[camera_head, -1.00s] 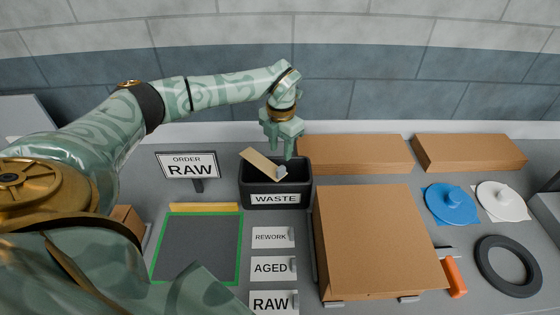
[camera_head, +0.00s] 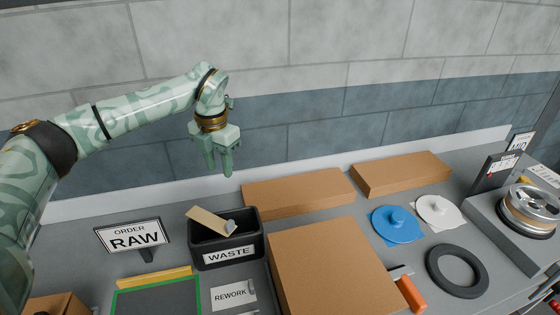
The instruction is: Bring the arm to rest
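My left gripper (camera_head: 218,171) hangs fingers-down in front of the back wall, above and beyond the waste bin. Its two fingers show a narrow gap with nothing between them. My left arm (camera_head: 150,104) reaches in from the left edge. The black bin (camera_head: 228,252) labelled WASTE holds a tan strip (camera_head: 209,221) that leans over its rim, with a small grey piece beside it. My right gripper is not in view.
An order sign (camera_head: 133,238) reading RAW stands left of the bin. A large cardboard box (camera_head: 330,268) lies right of it, with flat boxes (camera_head: 300,192) behind. Blue (camera_head: 397,225) and white (camera_head: 438,210) knobbed discs, a black ring (camera_head: 457,271) and a wheel (camera_head: 530,212) are further right.

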